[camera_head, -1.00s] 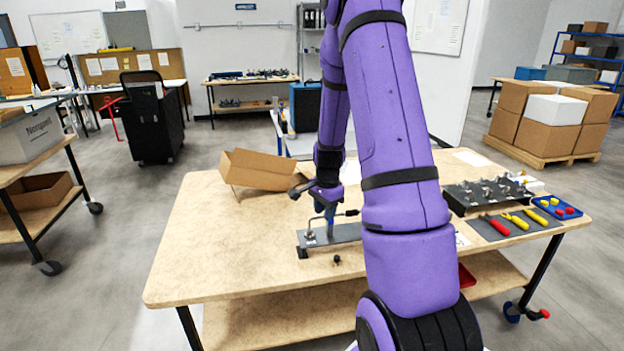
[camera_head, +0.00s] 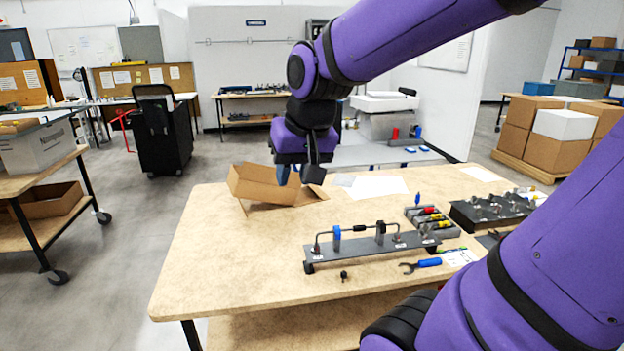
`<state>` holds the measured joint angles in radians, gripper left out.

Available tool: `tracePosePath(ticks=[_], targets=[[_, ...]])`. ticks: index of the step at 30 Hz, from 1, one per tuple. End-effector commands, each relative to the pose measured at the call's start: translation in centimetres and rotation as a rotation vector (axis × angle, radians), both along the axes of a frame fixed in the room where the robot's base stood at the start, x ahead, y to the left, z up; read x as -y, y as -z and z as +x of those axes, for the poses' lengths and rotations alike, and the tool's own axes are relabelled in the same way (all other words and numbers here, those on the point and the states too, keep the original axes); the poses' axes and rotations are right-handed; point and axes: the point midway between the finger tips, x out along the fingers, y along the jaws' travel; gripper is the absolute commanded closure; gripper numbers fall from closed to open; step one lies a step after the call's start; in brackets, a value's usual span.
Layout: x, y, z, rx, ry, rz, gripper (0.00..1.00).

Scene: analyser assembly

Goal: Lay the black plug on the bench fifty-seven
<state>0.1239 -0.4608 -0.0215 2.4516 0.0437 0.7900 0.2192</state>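A small black plug-like piece (camera_head: 344,276) stands on the wooden bench (camera_head: 230,262), just in front of a long dark metal fixture (camera_head: 365,245). The fixture carries upright fittings, a blue piece (camera_head: 337,238) and a thin dark tube (camera_head: 358,228) along its top. My gripper (camera_head: 292,175) hangs above the back left of the bench, near an open cardboard box, behind and left of the fixture. A blue fingertip points down and a dark block beside it blocks part of the view. I cannot tell whether anything is between the fingers.
The open cardboard box (camera_head: 262,188) sits at the bench's back left. A blue-handled wrench (camera_head: 422,263), a tray of coloured tools (camera_head: 432,221) and a dark rack (camera_head: 490,211) lie to the right. The left and front left of the bench are clear.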

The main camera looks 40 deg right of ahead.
Motion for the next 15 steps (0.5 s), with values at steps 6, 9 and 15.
tracePosePath(ticks=[6, 9, 15], targets=[[-2.8, -2.1, -5.3, 0.064, -0.226, -0.085, 0.67], [-3.4, -2.4, -7.0, 0.082, -0.295, -0.115, 0.67], [-3.8, -2.6, -8.5, 0.095, -0.357, -0.142, 0.67]])
